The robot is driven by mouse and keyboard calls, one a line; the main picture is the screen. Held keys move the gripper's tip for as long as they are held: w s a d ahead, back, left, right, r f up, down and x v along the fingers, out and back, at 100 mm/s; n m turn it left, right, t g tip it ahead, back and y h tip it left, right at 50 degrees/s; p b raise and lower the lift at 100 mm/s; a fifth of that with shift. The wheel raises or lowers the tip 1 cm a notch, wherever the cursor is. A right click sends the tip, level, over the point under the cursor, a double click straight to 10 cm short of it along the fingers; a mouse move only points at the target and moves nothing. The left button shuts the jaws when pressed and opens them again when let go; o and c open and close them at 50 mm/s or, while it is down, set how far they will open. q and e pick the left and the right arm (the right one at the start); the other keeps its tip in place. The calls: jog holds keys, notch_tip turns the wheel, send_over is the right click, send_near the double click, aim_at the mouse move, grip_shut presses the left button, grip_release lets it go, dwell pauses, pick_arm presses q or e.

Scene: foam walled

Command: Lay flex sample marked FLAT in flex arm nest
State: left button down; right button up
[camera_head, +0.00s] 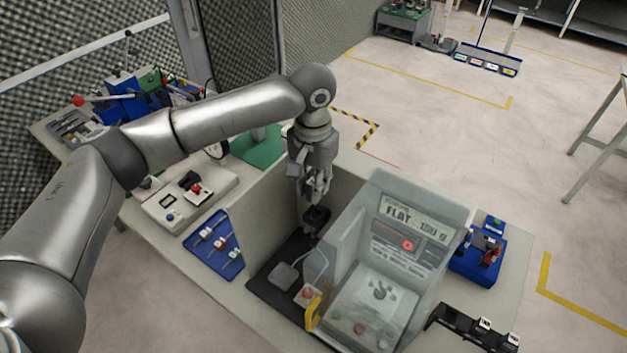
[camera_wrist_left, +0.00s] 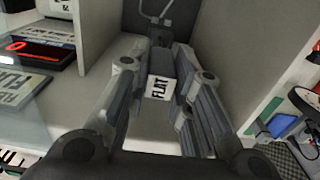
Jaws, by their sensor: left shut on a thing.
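My left gripper (camera_head: 318,192) reaches down over the walled bench bay. It is shut on the flex sample (camera_wrist_left: 158,88), a small block with a white face marked FLAT, between its fingers in the left wrist view. A dark part also shows beyond the sample in the left wrist view (camera_wrist_left: 158,32). Whether sample and fixture touch is unclear. My right gripper is not in view.
A clear-fronted machine (camera_head: 432,195) with a sign reading FLAT 150 g stands close right of the gripper. A beige wall (camera_head: 262,215) bounds the bay on the left. A grey pad (camera_head: 285,274) and yellow handle (camera_head: 313,314) sit in front. A blue tray (camera_head: 214,247) lies left.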

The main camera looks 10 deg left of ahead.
pick_arm(q)
jog(key=shift+r, duration=0.1)
notch_tip(320, 180, down, 2)
jog(key=shift+w+f+p, duration=0.1)
jog(key=shift+p, duration=0.2)
jog(key=shift+f, duration=1.25)
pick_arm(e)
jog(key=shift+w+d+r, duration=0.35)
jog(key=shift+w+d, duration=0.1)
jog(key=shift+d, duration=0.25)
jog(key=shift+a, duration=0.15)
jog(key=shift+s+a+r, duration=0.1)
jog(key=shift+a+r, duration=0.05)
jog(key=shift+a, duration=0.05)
pick_arm(q)
jog(key=shift+f, duration=0.8)
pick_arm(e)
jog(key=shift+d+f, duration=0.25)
pick_arm(q)
jog(key=shift+f+b, duration=0.3)
jog(key=shift+f, duration=0.2)
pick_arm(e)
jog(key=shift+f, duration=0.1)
pick_arm(q)
jog(key=c, duration=1.2)
grip_release()
